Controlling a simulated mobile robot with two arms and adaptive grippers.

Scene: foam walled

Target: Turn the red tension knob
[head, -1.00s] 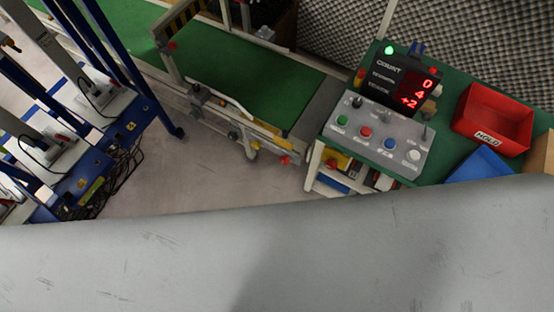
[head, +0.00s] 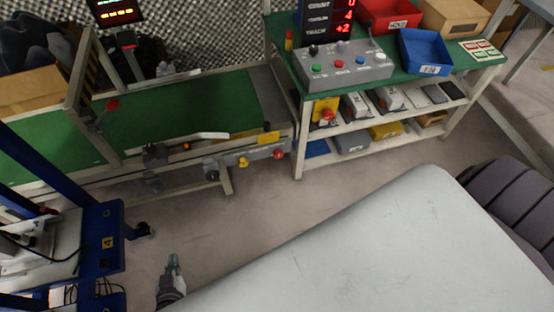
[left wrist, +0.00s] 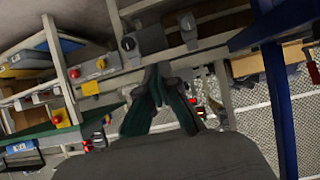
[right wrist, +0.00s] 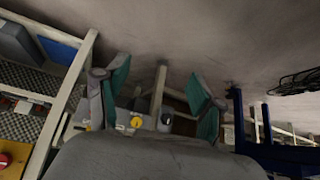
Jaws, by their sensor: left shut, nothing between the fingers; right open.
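In the head view a red knob (head: 278,154) sits on the near side rail of the green conveyor, right of a yellow knob (head: 243,162) and a dark knob (head: 210,175). Another red knob (head: 112,104) is on the conveyor's guard post; no readable label marks either as the tension knob. My left gripper (head: 173,262) is shut and empty, over the floor in front of the conveyor, apart from the knobs. The left wrist view shows its fingers (left wrist: 160,78) together. My right gripper (right wrist: 160,90) is open and empty in its wrist view; the head view does not clearly show it.
A control box (head: 345,68) with coloured buttons stands on the green-topped bench, beside red and blue bins (head: 425,52). A yellow box with a red button (head: 326,112) hangs below. A blue frame (head: 100,240) stands at left. Open floor (head: 250,220) lies before the conveyor.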

